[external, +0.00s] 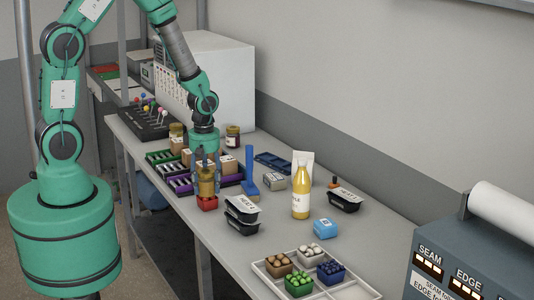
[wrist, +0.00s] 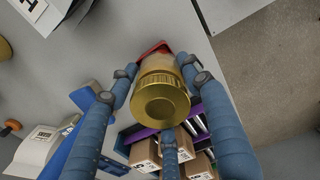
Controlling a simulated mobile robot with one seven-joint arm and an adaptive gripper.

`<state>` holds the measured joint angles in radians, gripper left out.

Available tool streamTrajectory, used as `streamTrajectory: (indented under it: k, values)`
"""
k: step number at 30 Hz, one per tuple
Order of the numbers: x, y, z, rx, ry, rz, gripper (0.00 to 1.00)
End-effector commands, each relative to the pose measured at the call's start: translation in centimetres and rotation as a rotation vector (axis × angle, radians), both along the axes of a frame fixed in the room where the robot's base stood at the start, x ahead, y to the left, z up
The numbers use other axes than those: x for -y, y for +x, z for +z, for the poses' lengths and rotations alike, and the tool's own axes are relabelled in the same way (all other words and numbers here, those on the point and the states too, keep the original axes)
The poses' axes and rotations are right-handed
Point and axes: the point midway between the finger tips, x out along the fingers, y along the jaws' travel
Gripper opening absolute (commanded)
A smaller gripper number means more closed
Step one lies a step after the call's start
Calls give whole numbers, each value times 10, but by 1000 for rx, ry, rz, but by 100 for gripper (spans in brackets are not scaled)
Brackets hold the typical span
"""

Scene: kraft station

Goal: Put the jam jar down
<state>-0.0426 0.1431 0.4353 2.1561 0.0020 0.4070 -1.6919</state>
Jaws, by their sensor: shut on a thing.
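My gripper (external: 206,178) points down over the table and is shut on a jam jar (external: 206,187) with a gold lid. In the wrist view the jar (wrist: 160,102) sits upright between my blue fingers (wrist: 158,82), lid towards the camera.
Purple and green racks with cardboard boxes (external: 205,166) lie beside and behind the gripper. A blue upright tool (external: 249,178) and black tubs (external: 242,211) stand close on the right. A yellow bottle (external: 300,195) and a tray of punnets (external: 336,289) are farther right.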

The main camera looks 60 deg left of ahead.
Motion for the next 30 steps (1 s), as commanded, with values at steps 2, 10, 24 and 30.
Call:
streamTrajectory:
  k: [2, 10, 24, 30]
  values:
    - [0, 1, 1, 1, 0, 0, 10]
    - [0, 0, -3, 1, 0, 0, 10]
    - [0, 0, -1, 0, 0, 0, 68]
    - [0, 0, 9, 1, 0, 0, 68]
